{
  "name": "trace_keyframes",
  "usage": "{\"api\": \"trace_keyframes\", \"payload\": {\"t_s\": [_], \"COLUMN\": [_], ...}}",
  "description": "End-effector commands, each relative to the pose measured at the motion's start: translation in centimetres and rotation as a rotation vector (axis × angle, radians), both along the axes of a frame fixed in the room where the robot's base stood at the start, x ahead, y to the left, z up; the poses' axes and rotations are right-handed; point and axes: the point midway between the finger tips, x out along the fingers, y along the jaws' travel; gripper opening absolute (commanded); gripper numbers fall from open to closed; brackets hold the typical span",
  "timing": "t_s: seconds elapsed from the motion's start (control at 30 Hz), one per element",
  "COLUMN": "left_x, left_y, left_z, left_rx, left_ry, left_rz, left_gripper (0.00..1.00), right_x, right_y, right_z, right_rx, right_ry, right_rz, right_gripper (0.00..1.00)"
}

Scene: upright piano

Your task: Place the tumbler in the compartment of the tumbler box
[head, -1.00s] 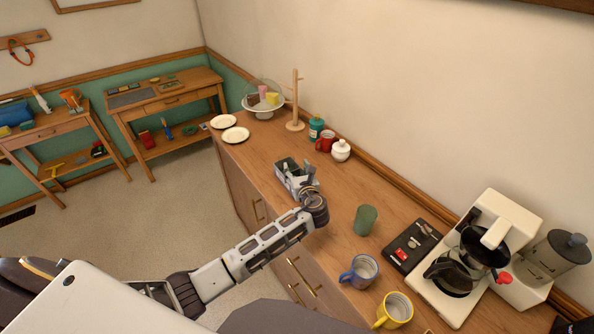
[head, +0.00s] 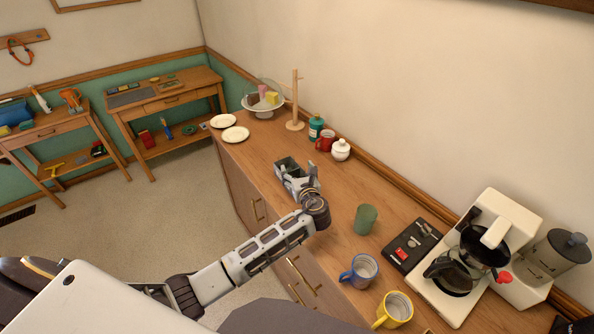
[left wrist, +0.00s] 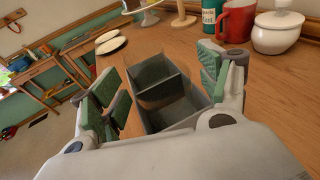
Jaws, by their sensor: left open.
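The green tumbler (head: 366,219) stands upright on the wooden counter, to the right of my left gripper and apart from it. The tumbler box (head: 287,164) is a grey open-topped box further along the counter, partly hidden by my left gripper. My left gripper (head: 300,179) is at the near end of the box. In the left wrist view its spread green-padded fingers (left wrist: 160,84) stand on either side of the box, with nothing held. My right gripper is out of view.
A blue mug (head: 360,271), a yellow mug (head: 394,310), a black tray (head: 411,246) and a coffee maker (head: 466,264) stand nearer on the counter. A white lidded jar (head: 341,149), red mug (head: 325,141) and teal canister (head: 316,127) line the wall. Bare counter lies between box and tumbler.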

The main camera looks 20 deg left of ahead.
Motion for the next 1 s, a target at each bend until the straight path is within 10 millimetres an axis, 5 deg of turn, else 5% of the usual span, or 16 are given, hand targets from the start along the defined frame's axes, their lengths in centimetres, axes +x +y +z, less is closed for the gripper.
{"api": "trace_keyframes", "payload": {"t_s": [0.6,1.0], "left_x": [-6.9,-8.7], "left_y": [-4.8,-5.9], "left_z": [1.6,2.1], "left_rx": [-0.002,0.000], "left_ry": [0.000,0.000], "left_rz": [-0.001,0.000], "left_gripper": [0.76,0.76], "right_x": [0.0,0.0], "right_y": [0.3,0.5], "right_z": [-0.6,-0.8], "right_rx": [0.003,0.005], "right_ry": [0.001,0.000], "right_rz": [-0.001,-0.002], "right_gripper": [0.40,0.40]}}
